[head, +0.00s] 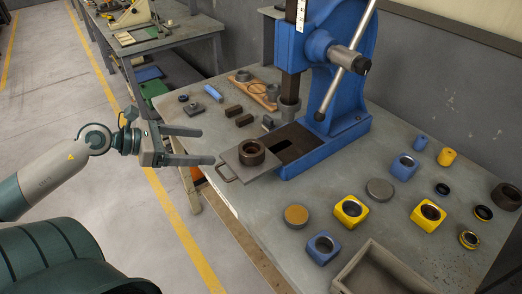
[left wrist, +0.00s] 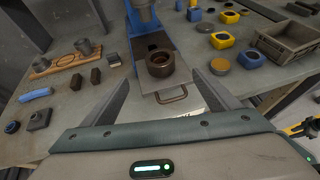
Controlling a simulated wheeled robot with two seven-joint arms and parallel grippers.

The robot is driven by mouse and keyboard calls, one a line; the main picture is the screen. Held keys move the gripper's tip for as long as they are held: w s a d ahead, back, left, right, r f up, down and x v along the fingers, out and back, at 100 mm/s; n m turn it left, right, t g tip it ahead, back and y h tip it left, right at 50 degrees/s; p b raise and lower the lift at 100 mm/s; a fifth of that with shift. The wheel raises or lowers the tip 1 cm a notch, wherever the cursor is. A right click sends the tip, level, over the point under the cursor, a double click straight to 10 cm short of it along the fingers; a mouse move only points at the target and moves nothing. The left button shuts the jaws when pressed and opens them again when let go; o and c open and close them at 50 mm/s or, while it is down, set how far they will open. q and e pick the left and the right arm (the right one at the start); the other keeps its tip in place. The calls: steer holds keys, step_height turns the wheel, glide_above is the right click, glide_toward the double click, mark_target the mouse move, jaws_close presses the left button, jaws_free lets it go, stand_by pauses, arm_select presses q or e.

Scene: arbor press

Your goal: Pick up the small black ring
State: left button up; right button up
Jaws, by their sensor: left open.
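A small black ring (head: 442,188) lies flat on the right part of the bench. Another low black ring (head: 483,213) lies a little nearer and to its right; I cannot tell which one is meant. My left gripper (head: 206,146) is open and empty at the bench's left edge, far from both rings. In the left wrist view its fingers (left wrist: 162,88) spread on either side of the handled plate (left wrist: 146,83). A thick dark brown ring (head: 251,152) sits on this plate, beyond the fingertips.
The blue arbor press (head: 345,90) stands between my left gripper and the black rings. Blue and yellow blocks with round bores (head: 351,211), discs and a grey tray (head: 385,270) fill the bench's right side. A wooden board (head: 262,97) with parts lies left of the press.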

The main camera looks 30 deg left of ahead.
arm_select(q)
steer(key=shift+p+x, duration=1.85)
steer(key=shift+x, duration=3.85)
steer(key=shift+w+d+f, duration=0.1)
steer(key=shift+w+f, duration=0.1)
steer(key=shift+w, duration=0.1)
